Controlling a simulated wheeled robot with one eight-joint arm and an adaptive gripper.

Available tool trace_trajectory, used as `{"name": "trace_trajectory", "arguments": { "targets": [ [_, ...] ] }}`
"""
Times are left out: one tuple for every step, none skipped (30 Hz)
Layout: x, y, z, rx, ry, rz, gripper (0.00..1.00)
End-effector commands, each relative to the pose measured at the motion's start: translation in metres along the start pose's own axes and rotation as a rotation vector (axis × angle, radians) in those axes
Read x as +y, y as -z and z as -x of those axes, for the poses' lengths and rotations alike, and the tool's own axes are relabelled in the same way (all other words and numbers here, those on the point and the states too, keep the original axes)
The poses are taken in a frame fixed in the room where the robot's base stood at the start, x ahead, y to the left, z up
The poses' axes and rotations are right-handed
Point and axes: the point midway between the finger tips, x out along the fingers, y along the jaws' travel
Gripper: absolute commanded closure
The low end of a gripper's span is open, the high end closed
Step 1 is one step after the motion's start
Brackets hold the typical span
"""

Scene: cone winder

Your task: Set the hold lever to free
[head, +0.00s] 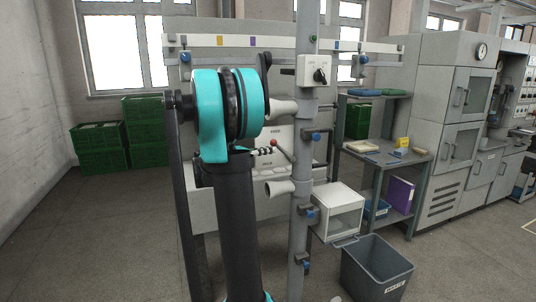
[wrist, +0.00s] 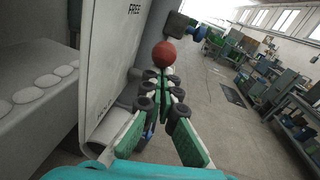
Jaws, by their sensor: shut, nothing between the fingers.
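The hold lever has a red ball knob (head: 274,143) on a dark rod, in front of a pale panel (head: 283,131) in the middle of the head view. The panel has a label at its top and another at its bottom. My gripper (wrist: 163,82) is shut and empty. In the head view my gripper (head: 265,150) is beside the knob; I cannot tell whether they touch.
A grey upright post (head: 303,215) with blue-knobbed clamps stands right of the lever. A switch box (head: 314,70) is above, and a pale cone (head: 279,188) is below. A white box (head: 338,212) and a waste bin (head: 376,270) stand lower right.

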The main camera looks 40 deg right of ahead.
Motion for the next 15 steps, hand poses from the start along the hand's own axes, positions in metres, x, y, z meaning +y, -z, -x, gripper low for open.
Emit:
{"name": "trace_trajectory", "arguments": {
  "targets": [
    [-0.002, -0.004, -0.002, 0.026, -0.002, -0.004, 1.0],
    [-0.002, -0.007, -0.003, 0.045, -0.005, -0.006, 1.0],
    [-0.003, -0.01, -0.005, 0.073, -0.009, -0.01, 1.0],
    [-0.004, -0.012, -0.006, 0.097, -0.012, -0.014, 1.0],
    [-0.004, -0.014, -0.008, 0.122, -0.016, -0.018, 1.0],
    [-0.005, -0.018, -0.01, 0.157, -0.02, -0.023, 1.0],
    [-0.006, -0.02, -0.012, 0.182, -0.023, -0.027, 1.0],
    [-0.007, -0.023, -0.014, 0.207, -0.026, -0.03, 1.0],
    [-0.007, -0.026, -0.017, 0.241, -0.031, -0.035, 1.0],
    [-0.008, -0.028, -0.019, 0.265, -0.035, -0.038, 1.0],
    [-0.009, -0.03, -0.021, 0.289, -0.038, -0.041, 1.0],
    [-0.009, -0.033, -0.024, 0.321, -0.042, -0.046, 1.0],
    [-0.009, -0.034, -0.026, 0.344, -0.046, -0.049, 1.0],
    [-0.01, -0.036, -0.027, 0.367, -0.049, -0.053, 1.0],
    [-0.011, -0.038, -0.03, 0.395, -0.052, -0.057, 1.0]
  ]
}}
